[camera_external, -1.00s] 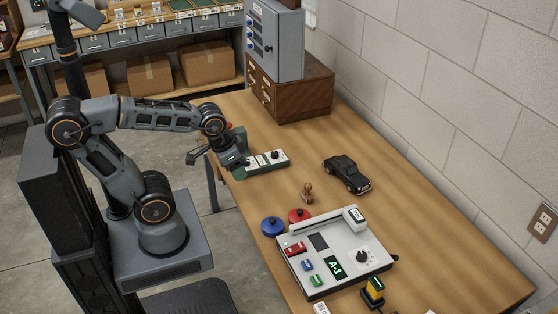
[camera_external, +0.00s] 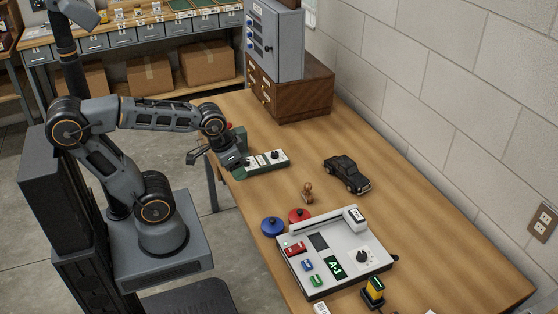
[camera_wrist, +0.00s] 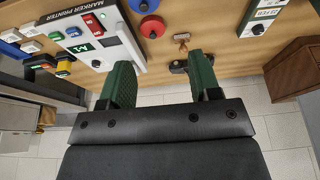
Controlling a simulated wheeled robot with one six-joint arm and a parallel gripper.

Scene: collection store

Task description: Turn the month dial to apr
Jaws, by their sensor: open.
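A low device with a white top panel and green base (camera_external: 265,162) lies on the table in front of my arm, with dark round knobs on its panel. Part of this device (camera_wrist: 266,10) shows at the top right of the wrist view, cut off by the frame edge. I cannot read a month scale or tell where the dial points. My gripper (camera_external: 243,158) is over the left end of the device; contact cannot be made out. In the wrist view my gripper (camera_wrist: 160,62) has its two green fingers wide apart, with nothing held between them.
A grey marker printer (camera_external: 340,240) stands toward the front, with blue (camera_external: 272,226) and red (camera_external: 299,215) round pieces beside it. A wooden stamp (camera_external: 308,192) and a black toy truck (camera_external: 346,173) stand mid-table. A brown drawer cabinet (camera_external: 308,95) is at the back.

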